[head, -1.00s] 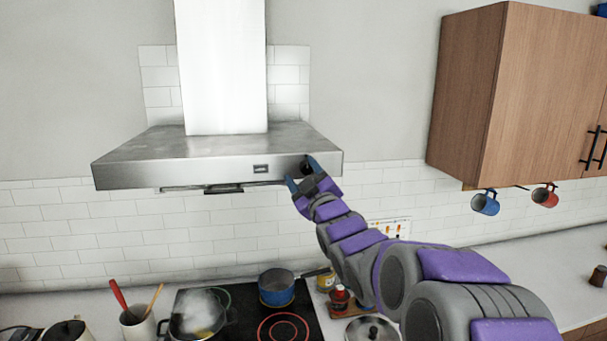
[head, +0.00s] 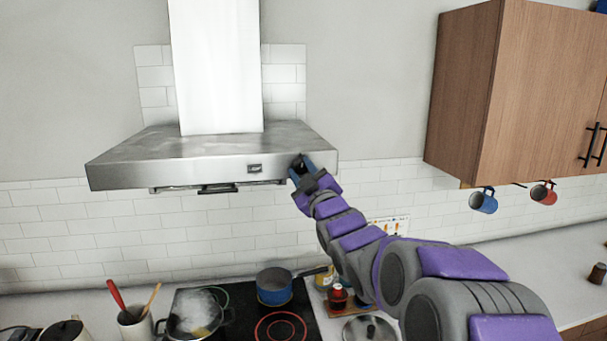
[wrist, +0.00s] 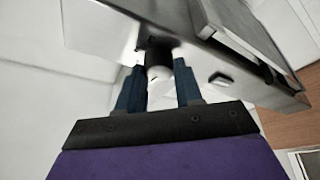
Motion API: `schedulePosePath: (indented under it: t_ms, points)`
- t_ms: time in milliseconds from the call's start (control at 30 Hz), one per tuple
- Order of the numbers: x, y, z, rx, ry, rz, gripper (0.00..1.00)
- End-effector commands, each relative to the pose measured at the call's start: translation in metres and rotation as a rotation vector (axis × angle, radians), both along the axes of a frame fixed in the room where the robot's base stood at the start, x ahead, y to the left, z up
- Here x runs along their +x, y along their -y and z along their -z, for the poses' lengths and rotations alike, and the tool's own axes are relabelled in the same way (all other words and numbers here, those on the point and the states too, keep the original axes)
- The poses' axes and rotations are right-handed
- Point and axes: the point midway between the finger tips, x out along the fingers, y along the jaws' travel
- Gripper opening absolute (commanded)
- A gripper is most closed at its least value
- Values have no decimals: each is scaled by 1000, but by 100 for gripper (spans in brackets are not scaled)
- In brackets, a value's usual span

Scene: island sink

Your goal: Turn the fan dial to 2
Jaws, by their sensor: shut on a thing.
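The range hood (head: 200,165) hangs above the stove, with the fan dial at the right end of its front panel. In the head view my gripper (head: 301,170) is at that end and mostly hides the dial. In the wrist view the dial (wrist: 158,58), a dark base with a pale, rounded front, sits between the two blue fingers of my gripper (wrist: 157,76). The gripper is shut on the dial. I cannot read any number or the dial's setting.
A small dark panel (head: 255,168) is left of the dial on the hood front. Below are a blue saucepan (head: 274,288) and a steaming glass pot (head: 196,314) on the cooktop. A wooden cabinet (head: 500,95) with mugs beneath it is at the right.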

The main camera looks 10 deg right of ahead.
Motion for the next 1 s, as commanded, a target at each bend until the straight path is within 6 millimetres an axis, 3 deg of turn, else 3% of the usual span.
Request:
schedulePosePath:
  t_ms: [533, 1000]
  points:
    - [4, -1, 12, 69, -20, 0, 4]
    - [4, -5, 14, 452, -24, 0, 4]
